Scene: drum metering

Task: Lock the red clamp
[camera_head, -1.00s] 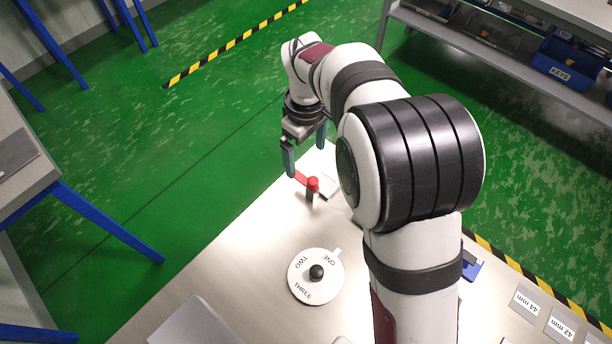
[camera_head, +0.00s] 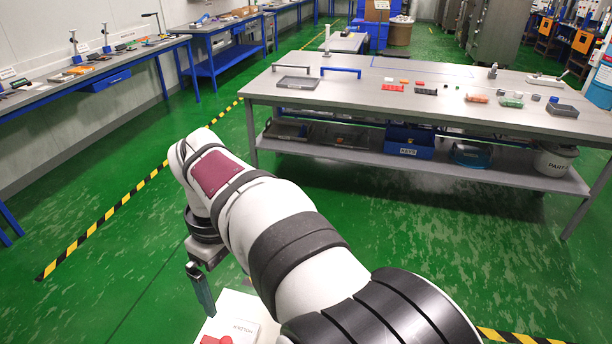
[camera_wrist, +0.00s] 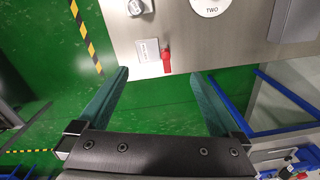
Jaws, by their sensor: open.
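The red clamp (camera_wrist: 166,60) is near the edge of the metal worktable (camera_wrist: 240,50) in the wrist view. It stands just right of a small labelled plate (camera_wrist: 147,50). In the head view only a bit of red (camera_head: 216,340) shows at the bottom edge, by a white plate (camera_head: 238,326) marked HOLDER. My gripper (camera_wrist: 160,73) is open and empty, with its fingers apart on either side of the clamp in the wrist picture. The clamp is not between the pads, and the exact distance is unclear. In the head view one finger (camera_head: 200,290) shows; my arm hides the other.
A round dial (camera_wrist: 210,6) reading TWO and a round metal piece (camera_wrist: 135,8) are farther in on the worktable. Green floor lies beyond its edge. A grey bench (camera_head: 430,105) with trays and small parts stands across the floor, a blue KEYS bin (camera_head: 408,142) below.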

